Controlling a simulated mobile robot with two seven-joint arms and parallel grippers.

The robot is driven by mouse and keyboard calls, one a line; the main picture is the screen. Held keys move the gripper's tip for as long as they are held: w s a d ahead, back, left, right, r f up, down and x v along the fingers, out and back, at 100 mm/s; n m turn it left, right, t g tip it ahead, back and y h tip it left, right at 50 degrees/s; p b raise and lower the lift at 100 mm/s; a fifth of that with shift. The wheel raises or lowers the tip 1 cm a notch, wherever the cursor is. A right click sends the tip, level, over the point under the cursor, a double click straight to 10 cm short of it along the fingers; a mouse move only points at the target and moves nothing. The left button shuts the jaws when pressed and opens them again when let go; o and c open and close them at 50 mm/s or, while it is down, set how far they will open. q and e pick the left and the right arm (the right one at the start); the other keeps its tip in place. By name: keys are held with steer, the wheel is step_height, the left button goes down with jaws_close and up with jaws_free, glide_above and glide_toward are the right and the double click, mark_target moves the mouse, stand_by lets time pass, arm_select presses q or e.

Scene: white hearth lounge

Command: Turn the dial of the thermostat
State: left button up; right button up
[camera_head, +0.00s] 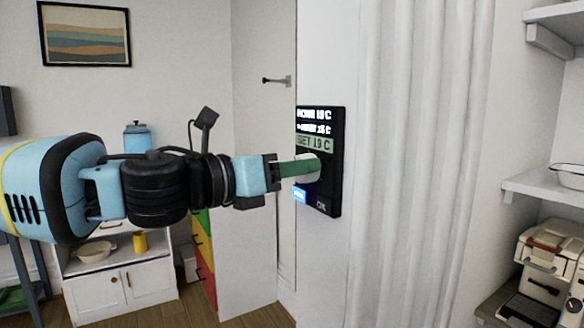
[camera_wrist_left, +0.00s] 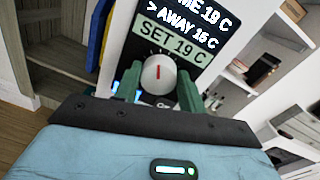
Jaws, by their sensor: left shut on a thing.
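The thermostat (camera_head: 330,190) is a black panel on a white wall post. Its screen lines read HOME 19 C, > AWAY with a number near 15, and SET 19 C on a green strip. The white round dial (camera_wrist_left: 158,73) has a red mark, roughly upright in the left wrist view. My left gripper (camera_head: 303,168) reaches in from the left, and its green fingers are shut on the dial, one on each side. In the head view the fingers cover much of the dial (camera_head: 313,172). My right gripper is in neither view.
A blue-lit patch (camera_head: 299,194) sits low on the panel's left edge. A ribbed white column (camera_head: 410,150) stands right of the panel. Shelves (camera_head: 548,187) with a bowl and a coffee machine (camera_head: 545,265) are at far right. A white cabinet (camera_head: 120,290) stands behind my arm.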

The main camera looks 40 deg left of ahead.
arm_select(q)
steer(key=n, duration=0.3)
steer(key=shift+n, duration=0.3)
steer(key=shift+a+f+n+g+p, duration=0.1)
steer(key=shift+n+g+p, duration=0.15)
steer(key=shift+n, duration=2.2)
steer(key=shift+a+n+g+p, duration=0.15)
steer(key=shift+n+p, duration=0.1)
steer(key=shift+n, duration=2.2)
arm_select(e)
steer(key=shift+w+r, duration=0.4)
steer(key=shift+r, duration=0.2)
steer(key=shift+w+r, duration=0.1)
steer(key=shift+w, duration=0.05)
arm_select(q)
steer(key=o, duration=1)
steer(key=shift+c, duration=0.2)
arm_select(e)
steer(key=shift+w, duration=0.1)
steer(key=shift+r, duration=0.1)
